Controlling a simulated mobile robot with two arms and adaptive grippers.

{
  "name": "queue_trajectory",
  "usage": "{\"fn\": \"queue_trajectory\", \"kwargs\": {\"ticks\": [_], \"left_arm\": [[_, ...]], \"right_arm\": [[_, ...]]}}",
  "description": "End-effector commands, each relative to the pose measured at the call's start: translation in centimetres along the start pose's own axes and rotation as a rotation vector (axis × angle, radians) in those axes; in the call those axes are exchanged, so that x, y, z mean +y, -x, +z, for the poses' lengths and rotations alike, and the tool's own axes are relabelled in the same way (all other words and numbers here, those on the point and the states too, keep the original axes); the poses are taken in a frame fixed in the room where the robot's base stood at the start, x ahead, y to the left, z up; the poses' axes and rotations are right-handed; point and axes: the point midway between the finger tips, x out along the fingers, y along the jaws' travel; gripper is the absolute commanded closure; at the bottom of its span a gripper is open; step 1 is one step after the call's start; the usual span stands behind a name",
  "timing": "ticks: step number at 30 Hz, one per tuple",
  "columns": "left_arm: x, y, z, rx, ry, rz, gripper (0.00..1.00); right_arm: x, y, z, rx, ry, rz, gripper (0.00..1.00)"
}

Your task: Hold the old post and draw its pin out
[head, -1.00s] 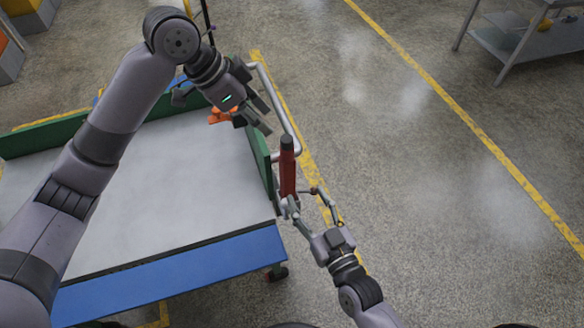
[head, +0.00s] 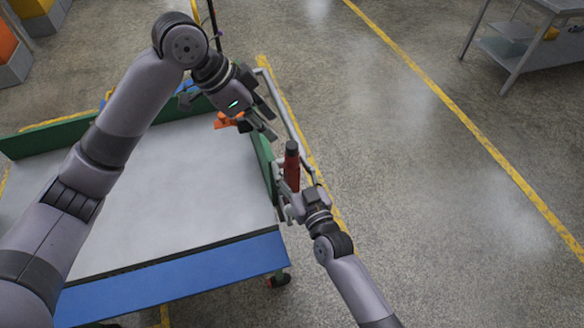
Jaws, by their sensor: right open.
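The old post appears to be the upright red piece with a dark top (head: 291,167), at the right side of the cart. I cannot make out its pin. My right gripper (head: 299,193) is open at the lower part of the post, with one finger to each side as far as I can tell; its fingertips are partly hidden. My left gripper (head: 270,120) is higher, above the cart's far right corner, up and left of the post. Its fingers look apart, with nothing between them.
The cart has a bare grey top (head: 170,190), a green side wall (head: 262,155), a blue front edge (head: 170,275) and a metal rail (head: 283,100) near the post. An orange object (head: 225,120) lies below my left gripper. A table (head: 520,50) stands far right; floor between is clear.

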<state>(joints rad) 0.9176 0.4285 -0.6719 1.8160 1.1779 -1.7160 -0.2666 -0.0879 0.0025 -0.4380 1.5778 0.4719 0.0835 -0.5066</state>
Motion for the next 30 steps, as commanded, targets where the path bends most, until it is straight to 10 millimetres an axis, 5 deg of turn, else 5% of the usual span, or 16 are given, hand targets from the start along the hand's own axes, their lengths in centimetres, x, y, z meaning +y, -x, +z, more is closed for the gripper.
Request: {"fn": "queue_trajectory", "kwargs": {"ticks": [25, 30], "left_arm": [[0.0, 0.0, 0.0, 0.0, 0.0, 0.0, 0.67], [0.0, 0.04, -0.04, -0.001, 0.0, 0.0, 0.63]], "right_arm": [[0.01, 0.05, 0.0, 0.0, 0.0, 0.0, 1.0], [0.01, 0.05, 0.0, 0.0, 0.0, 0.0, 1.0]]}}
